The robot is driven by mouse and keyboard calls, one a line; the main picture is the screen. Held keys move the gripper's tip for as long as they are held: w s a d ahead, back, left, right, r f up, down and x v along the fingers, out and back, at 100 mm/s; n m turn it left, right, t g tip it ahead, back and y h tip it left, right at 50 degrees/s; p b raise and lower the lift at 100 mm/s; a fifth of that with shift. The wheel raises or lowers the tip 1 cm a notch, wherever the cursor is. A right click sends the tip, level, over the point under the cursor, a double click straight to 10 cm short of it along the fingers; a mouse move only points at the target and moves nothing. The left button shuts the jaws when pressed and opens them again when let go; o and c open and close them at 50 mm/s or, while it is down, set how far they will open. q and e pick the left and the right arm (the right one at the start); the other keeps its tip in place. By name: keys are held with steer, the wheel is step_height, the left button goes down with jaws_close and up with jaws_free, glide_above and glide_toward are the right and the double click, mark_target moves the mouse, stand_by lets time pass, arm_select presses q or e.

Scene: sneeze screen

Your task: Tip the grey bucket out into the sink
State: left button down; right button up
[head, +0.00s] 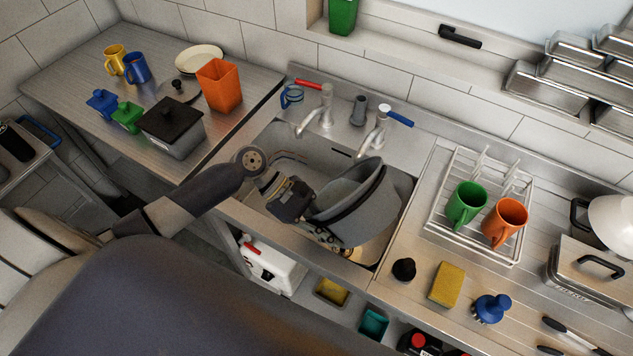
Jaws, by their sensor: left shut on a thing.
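The grey bucket (372,212) is tilted over on its side above the sink (404,185), low in the right part of the basin. My left gripper (316,212) comes in from the left over the basin and is shut on the bucket at its left side. Part of the basin floor shows below the bucket and to the left under my arm. My right gripper is not in view.
Two taps, one with a red lever (308,84) and one with a blue lever (397,116), stand behind the basin. A white dish rack (440,226) with a green mug (466,205) and an orange mug (505,222) stands right of it. A yellow sponge (447,284) lies at the front.

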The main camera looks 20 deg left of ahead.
mark_target(321, 217)
arm_select(q)
steer(key=shift+d+r, duration=0.1)
steer(key=shift+r, duration=0.05)
steer(key=shift+w+a+r+h, duration=0.2)
steer(key=shift+a+r+h, duration=0.3)
steer(key=shift+h, duration=0.3)
steer(key=shift+a+r+g+h+b, duration=0.15)
steer(key=shift+r+g+h+b, duration=0.2)
steer(key=shift+r, duration=0.2)
steer(key=shift+w+a+r+h+b, duration=0.2)
steer(key=shift+a+r+h+b, duration=0.15)
steer(key=shift+a+h+b, duration=0.25)
steer(key=shift+w+a+r+n+h, duration=0.1)
steer(key=shift+a+r+n+h, duration=0.2)
steer(key=shift+r+h, duration=0.2)
steer(key=shift+r, duration=0.1)
